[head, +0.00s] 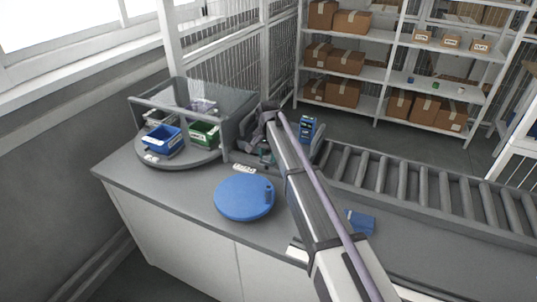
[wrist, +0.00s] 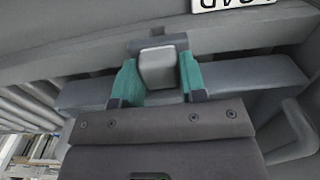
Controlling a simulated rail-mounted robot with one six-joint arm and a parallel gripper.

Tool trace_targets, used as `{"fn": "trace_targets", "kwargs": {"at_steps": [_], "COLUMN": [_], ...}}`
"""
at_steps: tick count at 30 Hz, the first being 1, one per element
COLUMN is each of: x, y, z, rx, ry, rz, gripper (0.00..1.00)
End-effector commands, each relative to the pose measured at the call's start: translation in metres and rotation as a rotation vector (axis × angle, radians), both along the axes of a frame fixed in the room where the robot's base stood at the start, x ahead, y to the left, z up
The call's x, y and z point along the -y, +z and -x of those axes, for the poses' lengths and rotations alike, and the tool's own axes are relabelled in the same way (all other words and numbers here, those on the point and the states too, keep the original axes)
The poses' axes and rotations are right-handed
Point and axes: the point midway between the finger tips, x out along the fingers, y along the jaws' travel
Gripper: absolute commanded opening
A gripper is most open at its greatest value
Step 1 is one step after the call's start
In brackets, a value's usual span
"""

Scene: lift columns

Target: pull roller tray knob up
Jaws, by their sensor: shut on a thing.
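My gripper (wrist: 158,80) shows in the wrist view with its two teal fingers on either side of a pale grey block-shaped knob (wrist: 157,66). The fingers are shut on the knob, one against each side. A darker grey bar lies just beyond the knob and a wide grey surface runs behind it. In the head view my gripper (head: 265,153) is at the back of the counter, near the left end of the roller conveyor (head: 400,185). The knob is hidden there behind my arm.
A blue round turntable (head: 240,199) with a small upright peg is on the counter (head: 150,190). A grey carousel at back left holds a blue bin (head: 161,141) and a green bin (head: 204,134). A blue flat item (head: 360,221) lies right of my arm. Shelves with boxes stand behind.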

Motion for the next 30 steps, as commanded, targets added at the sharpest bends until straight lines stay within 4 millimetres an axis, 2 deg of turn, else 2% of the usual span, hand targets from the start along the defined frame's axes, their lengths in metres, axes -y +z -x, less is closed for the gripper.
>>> {"fn": "trace_targets", "kwargs": {"at_steps": [18,24,25,30], "x": [0.0,0.0,0.0,0.0], "y": [0.018,0.016,0.016,0.016], "z": [0.0,0.0,0.0,0.0], "rx": [0.0,0.0,0.0,0.0], "ry": [0.0,0.0,0.0,0.0], "rz": [0.0,0.0,0.0,0.0], "gripper": [0.23,0.23,0.4,0.56]}}
